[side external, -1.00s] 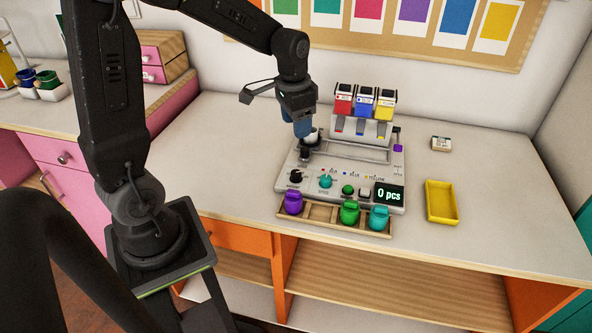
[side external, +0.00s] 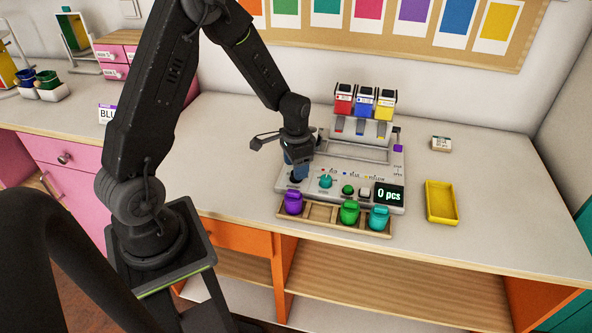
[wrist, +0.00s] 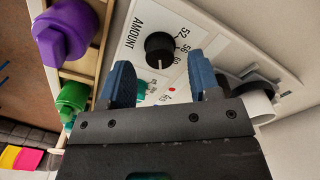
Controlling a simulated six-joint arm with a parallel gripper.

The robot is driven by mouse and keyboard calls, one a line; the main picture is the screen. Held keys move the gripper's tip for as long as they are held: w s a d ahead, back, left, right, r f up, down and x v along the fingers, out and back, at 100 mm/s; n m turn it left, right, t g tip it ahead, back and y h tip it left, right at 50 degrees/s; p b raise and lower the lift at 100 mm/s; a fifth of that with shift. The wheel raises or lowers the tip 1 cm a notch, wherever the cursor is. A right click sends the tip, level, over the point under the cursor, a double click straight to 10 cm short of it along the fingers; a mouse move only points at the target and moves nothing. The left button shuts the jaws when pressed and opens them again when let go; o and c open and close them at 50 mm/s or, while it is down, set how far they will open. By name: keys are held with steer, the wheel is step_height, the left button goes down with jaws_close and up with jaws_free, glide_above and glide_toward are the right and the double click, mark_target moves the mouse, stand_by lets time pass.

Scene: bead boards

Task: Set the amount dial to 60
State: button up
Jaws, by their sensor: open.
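The amount dial (wrist: 160,48) is a black round knob in the wrist view, beside the printed word AMOUNT and the marks 52, 56 and 60. A pale pointer line shows on it; which mark it points to is unclear. My gripper (wrist: 158,72) is open, with its blue fingers spread to either side of the dial and apart from it in this view. In the side view my gripper (side external: 297,166) is low over the machine's front left corner, and the dial is mostly hidden. The display (side external: 389,194) reads 0 pcs.
A teal knob (side external: 326,181), a green button (side external: 348,190) and a white button (side external: 365,193) stand right of my gripper. A wooden tray (side external: 323,213) with purple, green and teal jars lies in front. A yellow tray (side external: 441,201) is at the right.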

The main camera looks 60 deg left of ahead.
steer(key=shift+f, duration=1.05)
steer(key=c, duration=0.9)
steer(key=shift+c, duration=0.2)
steer(key=n, duration=0.3)
steer(key=shift+n, duration=2.4)
